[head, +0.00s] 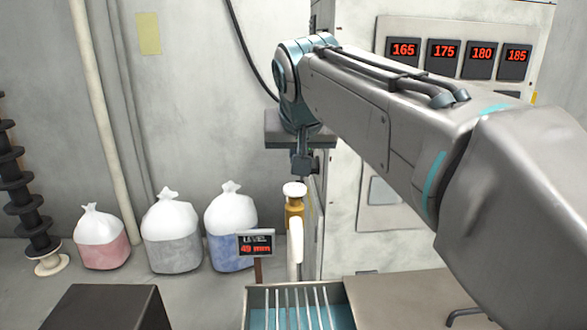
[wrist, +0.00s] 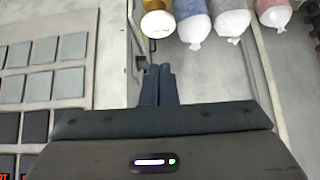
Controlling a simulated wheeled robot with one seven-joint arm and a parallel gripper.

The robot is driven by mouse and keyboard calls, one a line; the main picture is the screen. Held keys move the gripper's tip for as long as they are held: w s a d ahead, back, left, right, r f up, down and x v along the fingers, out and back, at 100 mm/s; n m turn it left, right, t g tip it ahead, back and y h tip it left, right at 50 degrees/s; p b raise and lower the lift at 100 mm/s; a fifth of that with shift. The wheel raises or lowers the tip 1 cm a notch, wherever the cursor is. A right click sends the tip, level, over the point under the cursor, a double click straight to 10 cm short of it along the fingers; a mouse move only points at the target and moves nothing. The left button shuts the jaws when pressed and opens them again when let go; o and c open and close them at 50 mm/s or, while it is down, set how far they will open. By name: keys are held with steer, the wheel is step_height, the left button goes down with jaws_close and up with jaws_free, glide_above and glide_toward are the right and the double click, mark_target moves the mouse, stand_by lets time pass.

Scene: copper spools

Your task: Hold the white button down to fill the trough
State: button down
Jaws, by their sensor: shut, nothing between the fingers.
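The white button (head: 294,189) is a round cap on top of a brass valve (head: 295,209) with a white spout, beside the machine cabinet. It also shows in the wrist view (wrist: 157,25), beyond the fingertips. My gripper (head: 305,168) is shut and empty, pointing down just above the button and slightly to its right; a small gap seems to show between them. Its closed fingers show in the wrist view (wrist: 158,72). The trough (head: 335,288) stands below the spout, with bluish liquid under several light bars. A level sign (head: 256,246) at its back reads 49 mm.
The cabinet (head: 341,200) with red number displays stands close on the right. Several tied bags (head: 172,235) stand along the wall at left, near a stack of dark discs (head: 25,195). A dark box (head: 108,308) stands at front left.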

steer(key=v, duration=0.6)
steer(key=s+d+f+g, duration=0.1)
steer(key=s+d+f, duration=0.2)
steer(key=f, duration=0.7)
steer(key=s+d+f+g, duration=0.2)
steer(key=s+d+f, duration=0.2)
steer(key=s+f, duration=0.4)
steer(key=s+d+f+g, duration=0.1)
steer(key=s+d+f, duration=0.2)
steer(key=f, duration=0.9)
steer(key=shift+s+d, duration=0.3)
steer(key=shift+s, duration=0.85)
